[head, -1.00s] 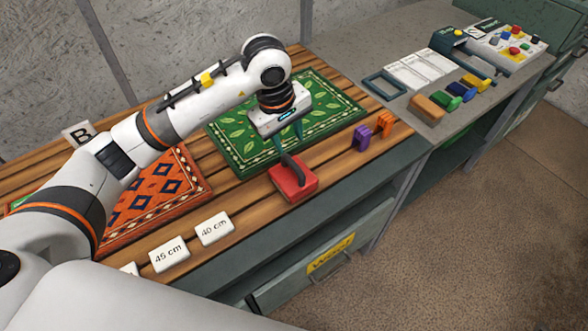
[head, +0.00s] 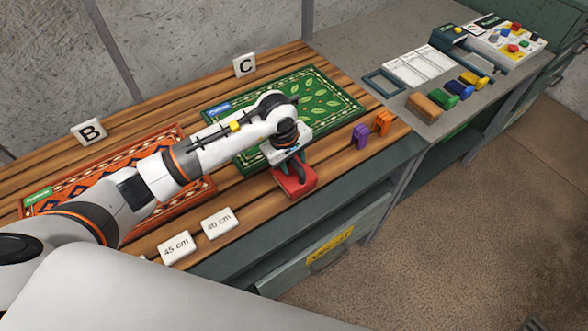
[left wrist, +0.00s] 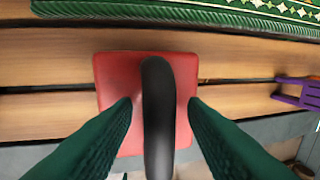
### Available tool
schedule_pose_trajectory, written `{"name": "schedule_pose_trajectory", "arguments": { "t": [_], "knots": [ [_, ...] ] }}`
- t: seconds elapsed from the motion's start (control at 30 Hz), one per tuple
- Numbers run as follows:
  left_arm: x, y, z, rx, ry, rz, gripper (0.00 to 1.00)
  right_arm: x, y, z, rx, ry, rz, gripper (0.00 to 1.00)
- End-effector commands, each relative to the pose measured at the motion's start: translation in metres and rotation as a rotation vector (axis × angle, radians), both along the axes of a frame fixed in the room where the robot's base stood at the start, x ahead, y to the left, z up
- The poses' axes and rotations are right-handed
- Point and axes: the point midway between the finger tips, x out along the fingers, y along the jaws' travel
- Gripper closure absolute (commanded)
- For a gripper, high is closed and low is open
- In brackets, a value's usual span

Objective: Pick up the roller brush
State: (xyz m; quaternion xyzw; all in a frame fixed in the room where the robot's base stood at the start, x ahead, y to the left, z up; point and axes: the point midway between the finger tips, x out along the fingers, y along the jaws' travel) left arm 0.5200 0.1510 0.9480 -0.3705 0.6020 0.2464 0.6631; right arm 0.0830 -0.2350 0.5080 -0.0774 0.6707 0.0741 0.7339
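A red block with a black arched handle, the only thing like a brush by my gripper (head: 298,185), lies on the wooden slats near the front edge. I cannot see a roller on it. In the left wrist view the red block (left wrist: 112,80) is below me, with its black handle (left wrist: 158,125) running up the middle. My left gripper (head: 291,160) is over the block and hides part of the handle. Its green fingers (left wrist: 160,104) stand open on either side of the handle, with a gap at each side. My right gripper is not in view.
A green rug (head: 335,100) lies behind the block, an orange rug (head: 85,182) to the left. Purple (head: 361,135) and orange (head: 382,122) clips stand to the right. White signs (head: 220,222) stand front left. Coloured blocks (head: 445,101) sit on the grey counter.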

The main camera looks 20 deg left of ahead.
Motion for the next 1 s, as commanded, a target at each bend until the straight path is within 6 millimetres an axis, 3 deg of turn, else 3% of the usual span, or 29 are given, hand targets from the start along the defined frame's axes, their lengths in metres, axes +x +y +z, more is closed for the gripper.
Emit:
{"name": "schedule_pose_trajectory", "arguments": {
  "t": [0.07,0.3,0.67,0.77,1.0],
  "knots": [
    [0.000,0.000,0.000,0.000,0.000,0.000,0.63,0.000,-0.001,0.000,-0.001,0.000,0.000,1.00],
    [0.000,0.000,0.000,0.000,0.000,0.001,1.00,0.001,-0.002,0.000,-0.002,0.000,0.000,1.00],
    [0.001,0.000,0.004,-0.001,-0.003,0.001,1.00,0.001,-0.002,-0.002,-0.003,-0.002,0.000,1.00],
    [0.002,0.000,0.015,-0.002,-0.006,-0.001,1.00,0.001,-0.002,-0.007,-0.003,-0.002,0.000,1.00],
    [0.002,0.000,0.063,0.000,-0.009,0.000,1.00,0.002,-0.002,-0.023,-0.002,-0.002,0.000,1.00]
  ]
}}
